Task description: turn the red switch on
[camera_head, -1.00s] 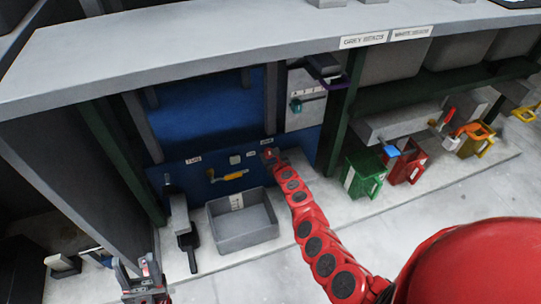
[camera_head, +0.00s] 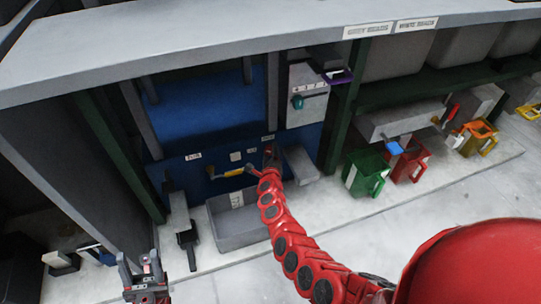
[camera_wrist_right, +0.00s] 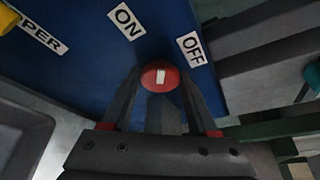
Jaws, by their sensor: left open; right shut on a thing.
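The red switch (camera_wrist_right: 153,76) is a round red knob with a white mark, on the blue panel (camera_wrist_right: 80,25). In the right wrist view the ON label (camera_wrist_right: 126,21) is above left of it and the OFF label (camera_wrist_right: 191,48) above right. The white mark stands nearly upright in the picture. My right gripper (camera_wrist_right: 158,80) has its fingers on both sides of the knob and is shut on it. In the head view my right gripper (camera_head: 270,158) is at the panel and hides the switch. My left gripper (camera_head: 147,270) is open and empty at the lower left, away from the panel.
A yellow handle (camera_head: 234,173) sits on the panel left of my right gripper. A grey bin (camera_head: 240,236) stands below the panel. A grey box (camera_head: 308,85) with a teal knob is above right. Green (camera_head: 364,172) and red (camera_head: 410,162) containers stand at right. The front floor is clear.

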